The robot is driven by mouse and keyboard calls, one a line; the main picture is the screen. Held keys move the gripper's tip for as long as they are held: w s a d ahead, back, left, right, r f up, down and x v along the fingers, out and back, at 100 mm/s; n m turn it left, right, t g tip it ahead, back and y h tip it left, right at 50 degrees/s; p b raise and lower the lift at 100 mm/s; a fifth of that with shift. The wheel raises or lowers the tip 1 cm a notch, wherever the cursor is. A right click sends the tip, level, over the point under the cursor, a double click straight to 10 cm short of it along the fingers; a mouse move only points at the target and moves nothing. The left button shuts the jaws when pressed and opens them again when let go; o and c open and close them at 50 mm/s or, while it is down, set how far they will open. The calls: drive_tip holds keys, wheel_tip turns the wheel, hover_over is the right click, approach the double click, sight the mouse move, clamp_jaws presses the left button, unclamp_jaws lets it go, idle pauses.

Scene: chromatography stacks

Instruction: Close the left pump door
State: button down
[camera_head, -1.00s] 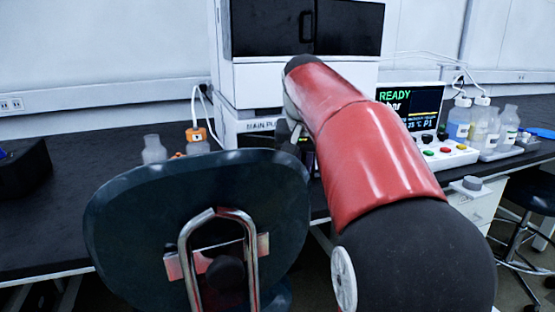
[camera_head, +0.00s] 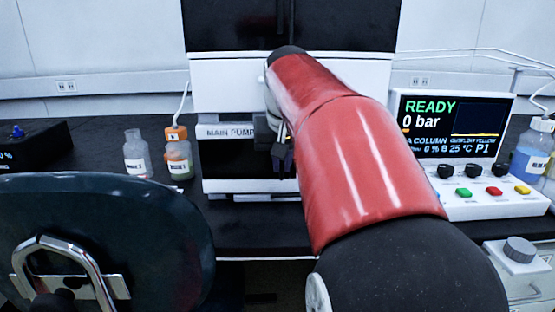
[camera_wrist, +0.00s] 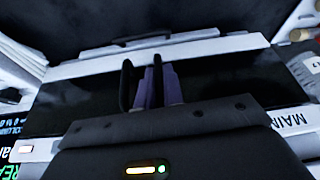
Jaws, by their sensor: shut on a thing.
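The pump module (camera_head: 222,131), a white unit with a black front, carries the label "MAIN PUMP" and stands on the dark bench; my arm hides its right part. In the wrist view its black front shows the left pump door (camera_wrist: 235,75), beside the other door (camera_wrist: 80,88). Two upright black handles stand side by side at the middle. My gripper (camera_wrist: 158,88), with purple fingers, is shut on the left door's handle (camera_wrist: 158,72); the other handle (camera_wrist: 126,85) is just outside the fingers. The gripper also shows in the head view (camera_head: 281,155). I cannot tell if the door is fully flush.
Black upper doors (camera_head: 235,25) are above the pump. Two bottles (camera_head: 137,155) (camera_head: 178,158) stand left of it. A control panel (camera_head: 455,150) reading "READY 0 bar" is at right. A dark chair back (camera_head: 120,235) fills the lower left.

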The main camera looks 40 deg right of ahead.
drive_tip(key=shift+w+d+r, duration=0.1)
drive_tip(key=shift+w, duration=0.05)
idle(0.3)
drive_tip(key=c, duration=1.5)
unclamp_jaws()
drive_tip(key=p+v, duration=0.1)
drive_tip(key=v, duration=0.6)
drive_tip(key=shift+r, duration=0.3)
